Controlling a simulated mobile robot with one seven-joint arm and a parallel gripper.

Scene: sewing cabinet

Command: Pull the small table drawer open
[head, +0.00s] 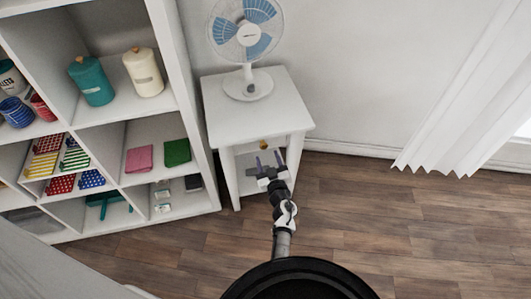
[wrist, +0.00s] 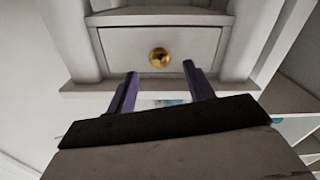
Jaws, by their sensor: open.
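The small white table (head: 258,108) stands against the wall beside the shelf unit. Its drawer (wrist: 190,42) has a round brass knob (wrist: 159,57) in the middle of its front; the drawer looks shut. The knob also shows in the head view (head: 264,145), just beyond my gripper. My gripper (head: 268,160) is in front of the table. In the wrist view, my gripper (wrist: 163,80) has its two purple fingers apart and empty. The knob appears between and slightly above the fingertips, with no visible contact.
A white fan (head: 247,85) stands on the table top. A white shelf unit (head: 172,75) with canisters and folded cloths is close on the left. White curtains (head: 455,95) hang at the right. The wooden floor (head: 400,215) to the right is clear.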

